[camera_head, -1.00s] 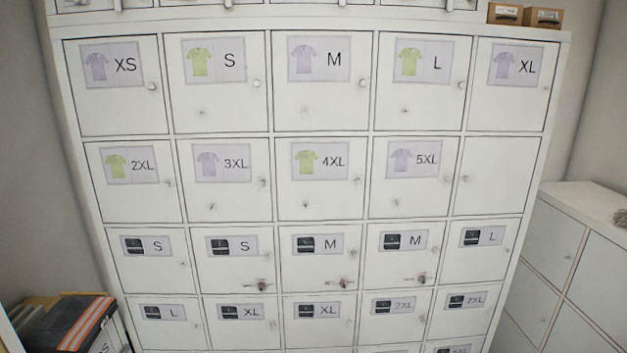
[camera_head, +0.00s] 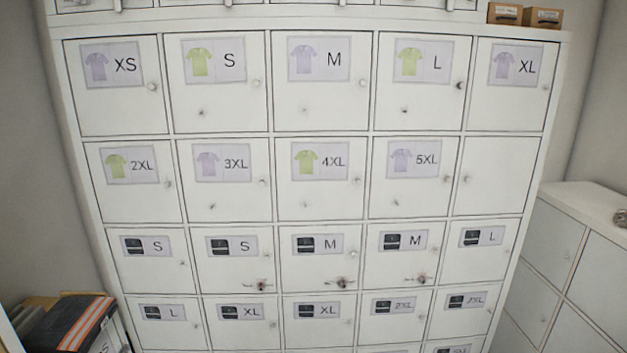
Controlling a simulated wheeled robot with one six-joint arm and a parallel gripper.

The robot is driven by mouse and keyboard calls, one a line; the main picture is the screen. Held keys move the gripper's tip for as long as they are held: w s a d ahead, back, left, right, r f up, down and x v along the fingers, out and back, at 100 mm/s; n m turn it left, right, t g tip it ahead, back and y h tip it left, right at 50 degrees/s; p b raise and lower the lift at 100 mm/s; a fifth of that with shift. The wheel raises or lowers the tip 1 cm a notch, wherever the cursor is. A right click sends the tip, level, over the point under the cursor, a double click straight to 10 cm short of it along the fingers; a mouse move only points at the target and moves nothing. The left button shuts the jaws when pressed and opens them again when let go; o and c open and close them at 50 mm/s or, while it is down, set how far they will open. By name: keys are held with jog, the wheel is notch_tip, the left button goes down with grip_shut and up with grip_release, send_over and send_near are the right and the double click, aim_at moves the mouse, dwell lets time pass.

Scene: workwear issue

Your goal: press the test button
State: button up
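No test button can be made out in the head view. A white locker cabinet (camera_head: 272,180) fills most of the view, with rows of square doors. The upper doors carry shirt labels from XS to 5XL, and the lower doors carry dark folded-garment labels with sizes. Small round knobs sit on the doors, such as the knob (camera_head: 152,87) on the XS door. Small reddish-dark fittings, such as the one (camera_head: 341,283) under an M label, show on three doors of the third row. My gripper is not in view.
Two small brown boxes (camera_head: 543,18) stand on top of the cabinet at the right. A lower white cabinet (camera_head: 585,245) stands at the right. Dark items with orange stripes (camera_head: 88,325) lie at the lower left. Grey walls flank the cabinet.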

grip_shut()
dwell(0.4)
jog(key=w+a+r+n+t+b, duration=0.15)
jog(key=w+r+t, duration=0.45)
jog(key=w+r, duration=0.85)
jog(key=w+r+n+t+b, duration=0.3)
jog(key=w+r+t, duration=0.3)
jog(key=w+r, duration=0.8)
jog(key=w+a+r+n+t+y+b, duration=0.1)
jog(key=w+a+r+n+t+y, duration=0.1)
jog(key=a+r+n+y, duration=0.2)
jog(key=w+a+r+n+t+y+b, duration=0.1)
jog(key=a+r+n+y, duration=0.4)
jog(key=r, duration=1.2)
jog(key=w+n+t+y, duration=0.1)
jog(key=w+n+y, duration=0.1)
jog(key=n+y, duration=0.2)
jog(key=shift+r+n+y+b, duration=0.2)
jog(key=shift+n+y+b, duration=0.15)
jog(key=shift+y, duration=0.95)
